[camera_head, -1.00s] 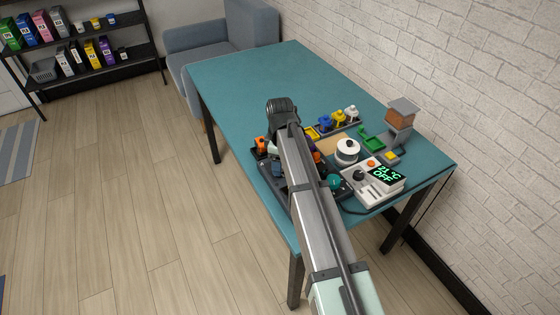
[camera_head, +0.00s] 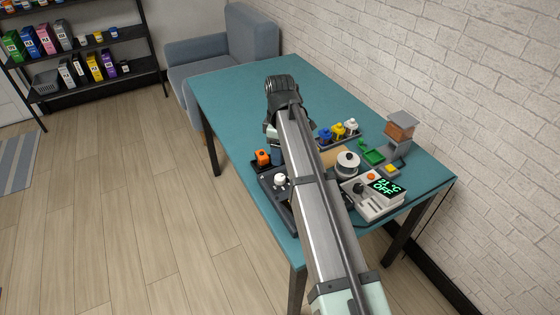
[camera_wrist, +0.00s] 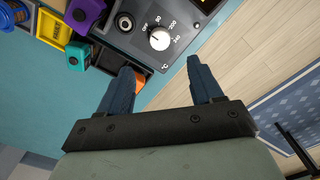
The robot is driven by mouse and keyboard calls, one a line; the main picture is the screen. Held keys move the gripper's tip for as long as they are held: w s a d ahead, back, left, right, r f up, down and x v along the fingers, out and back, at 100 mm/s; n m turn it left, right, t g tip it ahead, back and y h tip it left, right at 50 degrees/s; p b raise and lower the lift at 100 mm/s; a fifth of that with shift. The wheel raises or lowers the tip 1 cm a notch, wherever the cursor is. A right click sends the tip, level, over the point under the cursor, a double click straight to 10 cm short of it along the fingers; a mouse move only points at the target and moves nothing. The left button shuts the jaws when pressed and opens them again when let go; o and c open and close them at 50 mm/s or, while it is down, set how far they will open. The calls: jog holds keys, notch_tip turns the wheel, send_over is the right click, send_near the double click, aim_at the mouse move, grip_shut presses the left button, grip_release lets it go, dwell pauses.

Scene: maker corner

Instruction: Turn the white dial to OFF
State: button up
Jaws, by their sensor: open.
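The white dial (camera_wrist: 159,40) sits on a dark panel (camera_wrist: 140,22) with printed temperature marks around it, seen from above in the wrist view. In the head view the dial (camera_head: 280,180) shows on the dark unit (camera_head: 270,187), left of my arm. The dial's exact pointer direction is too small to read surely. My gripper (camera_wrist: 160,64) is open and empty. Its two blue fingers point toward the panel, one to each side of the dial in the picture, and the dial shows beyond the fingertips. In the head view my arm hides part of the unit.
An orange item (camera_head: 262,157) stands in a dark tray beside the unit. Blue, yellow and white pieces (camera_head: 338,130) stand in a tray to the right. A light control box (camera_head: 378,195) shows "21°C OFF". Free table lies at the far side.

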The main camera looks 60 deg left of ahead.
jog(key=shift+r, duration=1.5)
